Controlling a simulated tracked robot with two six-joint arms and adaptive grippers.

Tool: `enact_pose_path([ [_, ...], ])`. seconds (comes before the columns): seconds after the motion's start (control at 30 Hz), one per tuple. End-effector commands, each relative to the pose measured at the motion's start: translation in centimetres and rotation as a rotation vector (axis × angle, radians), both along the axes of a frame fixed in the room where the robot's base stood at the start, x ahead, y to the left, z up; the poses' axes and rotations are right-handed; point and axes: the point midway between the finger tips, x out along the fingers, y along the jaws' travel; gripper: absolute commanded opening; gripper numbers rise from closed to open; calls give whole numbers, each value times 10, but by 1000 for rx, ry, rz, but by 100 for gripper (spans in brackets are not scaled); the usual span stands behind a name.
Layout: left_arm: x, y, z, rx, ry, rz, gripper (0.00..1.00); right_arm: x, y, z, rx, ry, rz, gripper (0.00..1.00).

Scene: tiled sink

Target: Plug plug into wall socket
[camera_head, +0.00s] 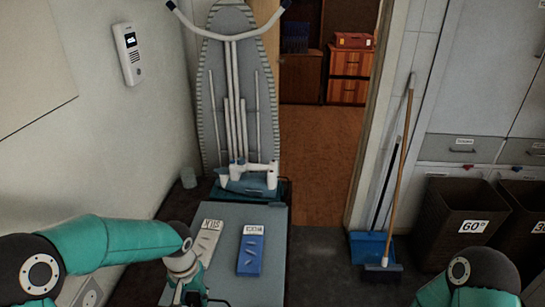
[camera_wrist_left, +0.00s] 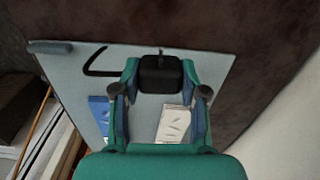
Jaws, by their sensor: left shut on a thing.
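My left gripper (camera_head: 188,292) is low at the left edge of the grey tabletop, pointing down. In the left wrist view its fingers (camera_wrist_left: 160,82) are shut on a black plug (camera_wrist_left: 160,70), held between the tips over the grey surface. A black cord (camera_wrist_left: 97,62) curves to the left of it. The plug is hard to make out in the head view. A pale wall plate (camera_head: 86,292) shows partly behind my left arm at lower left; I cannot tell if it is the wall socket. My right gripper is out of view.
On the grey tabletop (camera_head: 240,287) lie a white packet (camera_head: 206,240) and a blue packet (camera_head: 251,250). An ironing board (camera_head: 215,100) stands behind it. A white wall intercom (camera_head: 129,53) hangs at left. A broom (camera_head: 396,170) and dark bins (camera_head: 462,220) stand at right.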

Motion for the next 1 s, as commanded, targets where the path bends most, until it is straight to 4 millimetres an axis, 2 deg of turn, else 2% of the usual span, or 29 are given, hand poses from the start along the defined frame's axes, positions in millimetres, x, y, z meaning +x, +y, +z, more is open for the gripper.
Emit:
enact_pose_path([
  [0.67,-1,-2,2,0,0,23,12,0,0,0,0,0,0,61],
  [0.87,-5,-22,15,0,-1,-70,12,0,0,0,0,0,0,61],
  [1.0,-11,-49,34,0,-3,-199,12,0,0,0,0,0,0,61],
])
